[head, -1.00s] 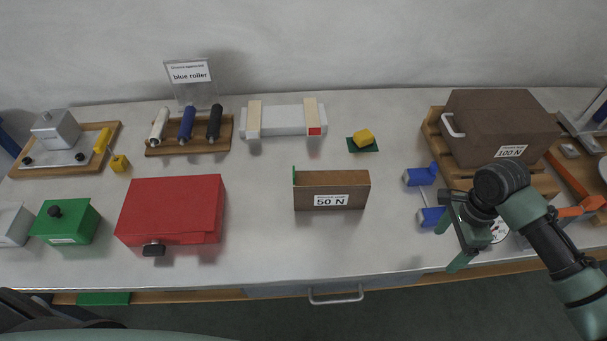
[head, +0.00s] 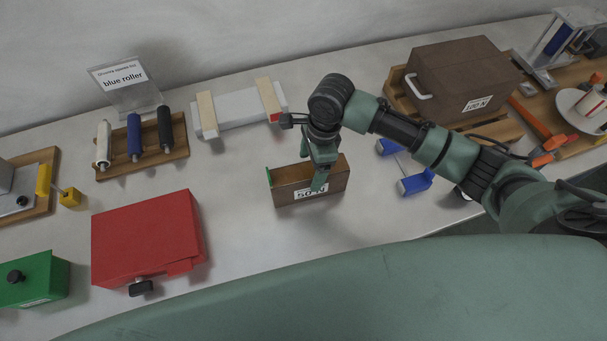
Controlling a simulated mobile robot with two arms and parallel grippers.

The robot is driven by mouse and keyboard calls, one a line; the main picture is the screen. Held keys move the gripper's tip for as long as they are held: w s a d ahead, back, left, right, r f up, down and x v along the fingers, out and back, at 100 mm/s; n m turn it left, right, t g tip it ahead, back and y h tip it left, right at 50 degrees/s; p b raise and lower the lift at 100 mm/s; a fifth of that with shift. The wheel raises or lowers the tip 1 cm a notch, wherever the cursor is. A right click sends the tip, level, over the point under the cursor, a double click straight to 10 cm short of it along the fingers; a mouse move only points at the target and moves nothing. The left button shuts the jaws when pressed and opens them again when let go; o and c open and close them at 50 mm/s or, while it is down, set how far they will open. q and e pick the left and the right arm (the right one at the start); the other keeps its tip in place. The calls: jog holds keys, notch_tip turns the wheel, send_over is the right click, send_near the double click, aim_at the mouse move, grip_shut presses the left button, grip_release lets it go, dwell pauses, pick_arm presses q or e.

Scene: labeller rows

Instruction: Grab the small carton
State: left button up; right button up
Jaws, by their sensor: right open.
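The small carton (head: 290,190) is a brown box with a white "50 N" label and a green strip at its left end. It stands upright on the grey table near the middle of the head view. My right gripper (head: 320,172) is open and points down at the right part of the carton. One finger hangs in front of the front face and covers part of the label. The other finger is hidden, so I cannot tell whether either touches the carton. My left gripper is not in view.
A red case (head: 148,235) stands left of the carton. A roller rack (head: 172,163) and a white block (head: 236,108) lie behind. Blue-ended parts (head: 415,182) lie to the right, before a large brown "100 N" box (head: 465,80). The table between red case and carton is clear.

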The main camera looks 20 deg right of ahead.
jog(key=f, duration=0.2)
jog(key=a+f+p, duration=0.1)
jog(key=f, duration=0.1)
jog(key=shift+s+f, duration=0.2)
jog(key=shift+f, duration=0.65)
jog(key=shift+a, duration=0.1)
jog(key=c, duration=1.5)
jog(key=shift+r, duration=0.1)
jog(key=shift+c, duration=0.5)
jog(key=shift+r, duration=0.1)
